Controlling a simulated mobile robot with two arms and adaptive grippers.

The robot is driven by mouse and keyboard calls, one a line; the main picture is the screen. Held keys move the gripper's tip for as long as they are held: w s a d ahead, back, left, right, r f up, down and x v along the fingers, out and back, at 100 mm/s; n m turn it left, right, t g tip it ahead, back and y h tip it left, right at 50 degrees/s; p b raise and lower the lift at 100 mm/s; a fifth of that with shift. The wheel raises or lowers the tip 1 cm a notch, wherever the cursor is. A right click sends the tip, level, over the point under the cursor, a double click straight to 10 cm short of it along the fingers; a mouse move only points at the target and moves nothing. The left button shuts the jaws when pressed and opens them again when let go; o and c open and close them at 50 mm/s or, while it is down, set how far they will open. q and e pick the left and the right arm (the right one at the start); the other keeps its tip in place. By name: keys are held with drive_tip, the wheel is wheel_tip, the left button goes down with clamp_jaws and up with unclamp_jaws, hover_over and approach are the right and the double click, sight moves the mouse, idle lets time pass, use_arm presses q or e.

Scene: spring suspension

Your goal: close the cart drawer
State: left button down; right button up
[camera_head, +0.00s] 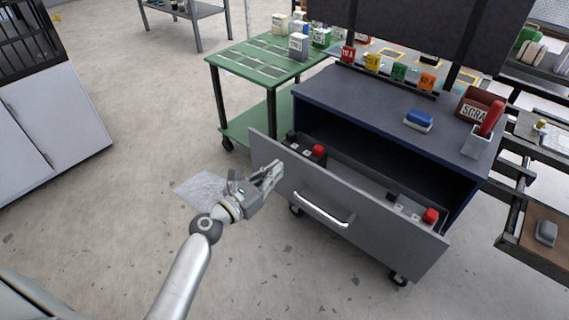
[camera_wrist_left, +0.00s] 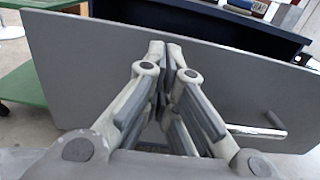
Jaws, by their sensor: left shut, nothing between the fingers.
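My left gripper (camera_head: 275,170) is at the left part of the drawer front, left of the handle. In the left wrist view its fingertips (camera_wrist_left: 172,44) are together and empty, pointing at the grey panel (camera_wrist_left: 95,62); whether they touch it I cannot tell. The handle (camera_wrist_left: 258,131) shows at the right there. My right gripper is not in view.
Black and red items (camera_head: 318,152) sit inside the drawer at the left, and more with a red top (camera_head: 430,216) at the right. A green table (camera_head: 233,58) stands behind left. A workbench with a brown tray (camera_head: 540,225) stands right. The floor in front is clear.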

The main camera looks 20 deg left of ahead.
sight(291, 159)
use_arm(q)
drive_tip(key=x, duration=0.3)
drive_tip(key=shift+w+d, duration=0.25)
drive_tip(key=shift+w, duration=0.35)
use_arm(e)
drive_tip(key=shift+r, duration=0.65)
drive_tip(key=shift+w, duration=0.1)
use_arm(q)
drive_tip(key=shift+w, duration=0.1)
